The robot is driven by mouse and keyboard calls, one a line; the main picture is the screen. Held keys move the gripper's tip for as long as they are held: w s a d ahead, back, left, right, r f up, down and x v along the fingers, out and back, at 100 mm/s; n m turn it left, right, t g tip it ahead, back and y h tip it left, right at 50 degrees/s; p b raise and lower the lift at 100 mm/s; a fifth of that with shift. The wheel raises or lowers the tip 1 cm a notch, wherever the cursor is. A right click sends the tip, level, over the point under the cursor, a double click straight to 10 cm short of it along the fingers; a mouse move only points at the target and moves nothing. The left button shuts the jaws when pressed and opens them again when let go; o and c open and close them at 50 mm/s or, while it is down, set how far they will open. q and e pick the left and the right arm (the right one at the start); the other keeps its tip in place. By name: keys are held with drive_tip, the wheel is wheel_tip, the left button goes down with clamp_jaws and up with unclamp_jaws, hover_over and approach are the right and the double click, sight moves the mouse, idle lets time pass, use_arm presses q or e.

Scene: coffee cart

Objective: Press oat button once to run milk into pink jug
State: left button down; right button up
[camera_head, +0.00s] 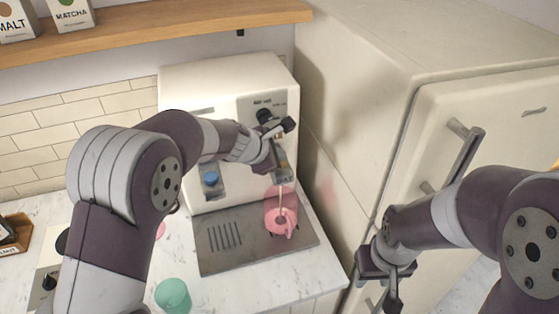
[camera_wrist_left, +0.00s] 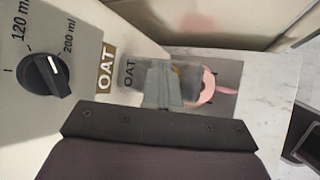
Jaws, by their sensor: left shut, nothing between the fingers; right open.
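The cream milk machine (camera_head: 200,88) stands against the tiled wall. The pink jug (camera_head: 279,222) sits upright on its grey tray (camera_head: 216,262), below the right outlet. A thin pale stream runs down into the jug. My left gripper (camera_head: 279,151) is at the machine's front, just above that outlet; it also shows in the left wrist view (camera_wrist_left: 168,85), shut and empty. The OAT label (camera_wrist_left: 105,68) is beside its fingers. The oat button is hidden, so I cannot tell whether the fingers touch it. My right gripper (camera_head: 384,278) is open and empty, before the fridge.
The black dial (camera_wrist_left: 46,76) has 120 ml and 200 ml marks; its white pointer faces 200 ml. A green cup (camera_head: 173,296) stands on the front counter. The fridge (camera_head: 483,108) closes off the right side.

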use_arm(q)
drive_tip(key=shift+r+p, duration=0.8)
drive_tip(key=shift+r, duration=0.1)
wheel_tip(320, 180, up, 5)
drive_tip(key=p, duration=0.4)
drive_tip(key=shift+p, duration=0.35)
